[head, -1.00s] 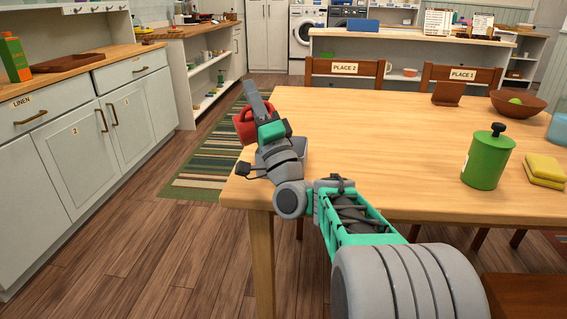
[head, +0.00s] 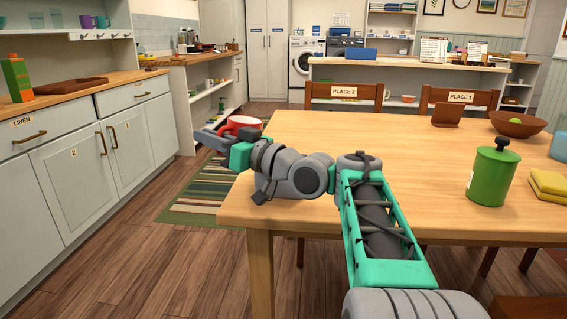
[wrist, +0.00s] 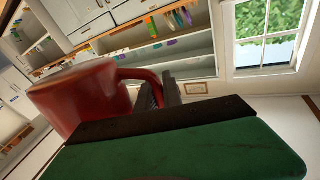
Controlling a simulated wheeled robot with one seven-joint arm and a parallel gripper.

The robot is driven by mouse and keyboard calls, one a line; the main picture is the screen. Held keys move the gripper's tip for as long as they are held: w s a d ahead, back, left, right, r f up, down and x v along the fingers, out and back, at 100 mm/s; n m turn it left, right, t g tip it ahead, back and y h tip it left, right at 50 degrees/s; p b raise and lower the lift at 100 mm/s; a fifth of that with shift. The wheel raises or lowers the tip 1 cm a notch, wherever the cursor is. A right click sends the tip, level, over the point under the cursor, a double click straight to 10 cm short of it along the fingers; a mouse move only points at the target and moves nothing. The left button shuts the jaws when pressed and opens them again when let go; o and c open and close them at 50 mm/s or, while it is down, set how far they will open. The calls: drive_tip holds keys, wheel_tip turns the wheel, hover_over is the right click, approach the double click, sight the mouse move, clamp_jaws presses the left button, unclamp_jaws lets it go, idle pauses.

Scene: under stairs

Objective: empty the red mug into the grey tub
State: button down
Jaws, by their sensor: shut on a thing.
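The red mug (head: 242,122) is held up beyond the left end of the wooden table, partly hidden behind my gripper (head: 212,138). In the wrist view the mug's red body (wrist: 80,95) fills the left side, and its handle (wrist: 145,75) runs to between the dark fingers. My gripper is shut on that handle. In the head view the mug's rim shows at the top and it looks near upright; its contents cannot be made out.
A green canister (head: 492,175), yellow cloths (head: 549,187), a brown bowl (head: 518,124) and a brown stand (head: 447,112) are on the right of the wooden table (head: 400,140). Chairs stand behind it. Cabinets line the left; the floor between has a striped rug (head: 195,206).

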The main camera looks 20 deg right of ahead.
drive_tip(key=shift+a+r+n+g+p, duration=0.25)
drive_tip(key=shift+a+r+n+p, duration=0.1)
drive_tip(key=shift+r+p, duration=0.3)
drive_tip(key=shift+a+r+n+g+p, duration=0.3)
drive_tip(key=shift+r+p, duration=0.2)
drive_tip(key=shift+p, duration=0.25)
